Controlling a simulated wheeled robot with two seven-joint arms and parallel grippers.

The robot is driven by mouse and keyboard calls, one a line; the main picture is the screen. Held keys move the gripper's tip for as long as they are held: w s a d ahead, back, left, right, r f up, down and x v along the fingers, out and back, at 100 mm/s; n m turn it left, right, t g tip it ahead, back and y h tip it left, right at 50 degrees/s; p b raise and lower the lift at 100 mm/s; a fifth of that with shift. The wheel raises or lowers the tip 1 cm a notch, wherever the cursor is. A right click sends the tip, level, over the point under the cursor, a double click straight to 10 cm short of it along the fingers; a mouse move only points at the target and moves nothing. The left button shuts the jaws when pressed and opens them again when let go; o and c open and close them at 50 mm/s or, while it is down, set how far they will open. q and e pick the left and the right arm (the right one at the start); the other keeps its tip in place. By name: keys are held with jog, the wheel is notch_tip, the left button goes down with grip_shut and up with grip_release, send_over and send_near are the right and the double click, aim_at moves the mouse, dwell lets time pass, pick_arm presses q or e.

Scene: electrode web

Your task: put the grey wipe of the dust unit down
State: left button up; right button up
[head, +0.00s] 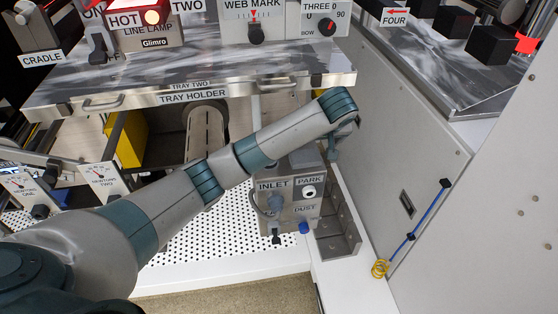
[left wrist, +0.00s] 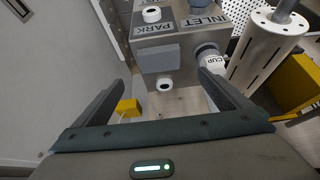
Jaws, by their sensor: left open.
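The dust unit (head: 287,213) is a grey box with INLET, PARK and DUST labels, on the white ledge below my left arm. It also shows in the left wrist view (left wrist: 185,28). A plain grey block (left wrist: 158,58), which looks like the grey wipe, lies against the unit beside the PARK label. My left gripper (left wrist: 163,80) is open, its two fingers apart on either side of the block, with nothing clearly held. I cannot tell whether the fingers touch the block. In the head view the left gripper (head: 334,148) is partly hidden by its wrist, above the unit's far right corner.
A part labelled CUP (left wrist: 214,61) sits beside the right finger. The tray holder (head: 195,97) lies beyond my left arm. An angled bracket (head: 338,232) stands right of the unit. A blue rod with a yellow coil (head: 412,237) is on the right panel.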

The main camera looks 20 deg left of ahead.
pick_arm(q)
jog(key=s+d+f+m+t+h, duration=0.3)
jog(key=d+f+h, duration=0.15)
jog(key=d, duration=0.25)
jog(key=s+d+f+m+t+h, duration=0.25)
jog(key=d+f+h, duration=0.2)
jog(key=d, duration=0.25)
jog(key=s+a+f+m+g+y, duration=0.1)
jog(key=s+a+f, duration=0.1)
jog(key=s+f, duration=0.5)
jog(key=s+a+f+y, duration=0.1)
jog(key=s+a+f, duration=0.15)
jog(key=f, duration=0.95)
jog(key=s+a+f+m+g, duration=0.15)
jog(key=s+f, duration=0.25)
jog(key=f, duration=0.5)
jog(key=s+a+f, duration=0.3)
jog(key=s+f, duration=0.5)
jog(key=s, duration=0.4)
jog(key=s+a+f+m+y, duration=0.1)
jog(key=s+a+f, duration=0.2)
jog(key=s+f, duration=0.6)
jog(key=s, duration=0.3)
jog(key=shift+s+g+y, duration=0.25)
jog(key=shift+g+y, duration=0.05)
